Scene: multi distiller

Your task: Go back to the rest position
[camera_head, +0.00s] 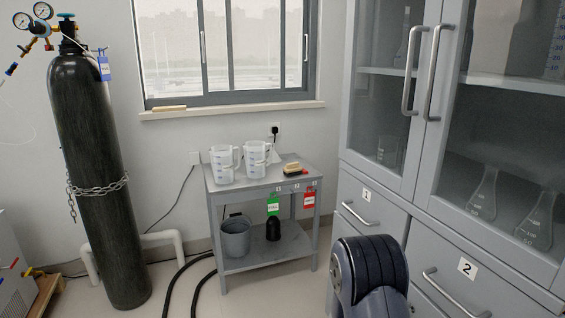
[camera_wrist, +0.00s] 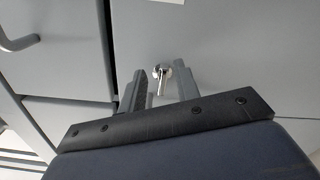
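My gripper (camera_wrist: 160,82) shows in the wrist view with its two grey fingers apart. A small silver key in a lock (camera_wrist: 161,76) shows in the gap between the fingertips, on a grey cabinet front (camera_wrist: 230,50). I cannot tell whether the fingers touch the key. In the head view a dark blue rounded part of my arm stands at the lower right, in front of the drawers. My gripper is not visible there.
A tall grey cabinet (camera_head: 425,165) with numbered drawers and glass doors fills the right. A grey cart (camera_head: 262,188) with two beakers stands in the middle. A black gas cylinder (camera_head: 97,180) is chained at the left. Black hoses (camera_head: 185,275) lie on the floor.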

